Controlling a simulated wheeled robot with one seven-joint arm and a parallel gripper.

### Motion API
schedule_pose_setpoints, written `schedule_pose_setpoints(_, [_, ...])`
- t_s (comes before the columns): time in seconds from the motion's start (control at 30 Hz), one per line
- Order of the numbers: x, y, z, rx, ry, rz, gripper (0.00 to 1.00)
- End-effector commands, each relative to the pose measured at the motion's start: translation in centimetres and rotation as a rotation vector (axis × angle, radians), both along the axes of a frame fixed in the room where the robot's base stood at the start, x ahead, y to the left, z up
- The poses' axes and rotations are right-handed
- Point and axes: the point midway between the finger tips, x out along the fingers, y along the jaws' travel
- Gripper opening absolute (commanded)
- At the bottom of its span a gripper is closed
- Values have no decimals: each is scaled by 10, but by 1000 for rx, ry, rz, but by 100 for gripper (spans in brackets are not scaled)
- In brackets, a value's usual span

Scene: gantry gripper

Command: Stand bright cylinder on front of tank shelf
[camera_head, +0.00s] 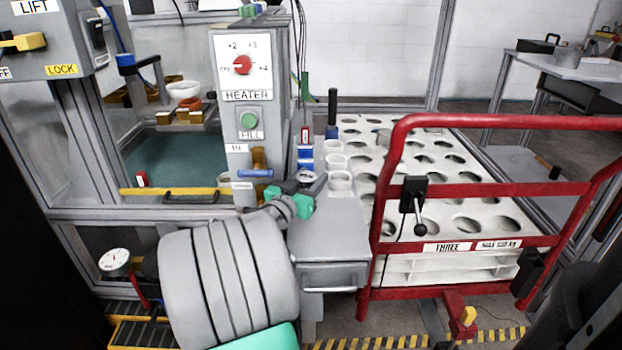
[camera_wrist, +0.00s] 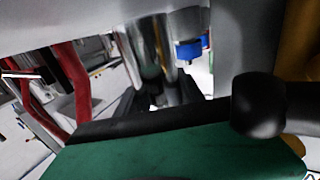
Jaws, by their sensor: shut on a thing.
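A shiny metal cylinder (camera_wrist: 150,50) stands between the dark fingers of my gripper (camera_wrist: 155,100) in the wrist view. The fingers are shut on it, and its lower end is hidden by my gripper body. In the head view my gripper (camera_head: 302,190) is over the grey cabinet, right of the heater panel; the cylinder is hard to make out there. The tank (camera_head: 165,155), with teal liquid, is at the left behind a yellow-edged front rail. A brown shelf (camera_head: 172,118) in it bears a small orange-rimmed cup (camera_head: 190,103). A white bowl (camera_head: 183,90) is behind.
The heater panel (camera_head: 243,70) rises between my gripper and the tank. Pale cups (camera_head: 340,181) and blue blocks (camera_head: 305,155) are close beside my gripper. A red-railed cart (camera_head: 480,122) with a holed white tray (camera_head: 420,135) fills the right.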

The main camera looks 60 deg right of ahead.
Motion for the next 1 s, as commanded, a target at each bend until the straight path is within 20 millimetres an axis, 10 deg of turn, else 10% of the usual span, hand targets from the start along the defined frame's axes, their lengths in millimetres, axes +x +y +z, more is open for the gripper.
schedule_pose_setpoints(0.27, [0,0,-2,-3,-2,0,0])
schedule_pose_setpoints(0.3, [0,0,-4,0,0,0,46])
schedule_pose_setpoints(0.4, [0,0,-4,0,0,1,54])
schedule_pose_setpoints(0.83, [1,1,18,0,1,1,54])
schedule_pose_setpoints(1.0, [5,51,9,1,2,10,54])
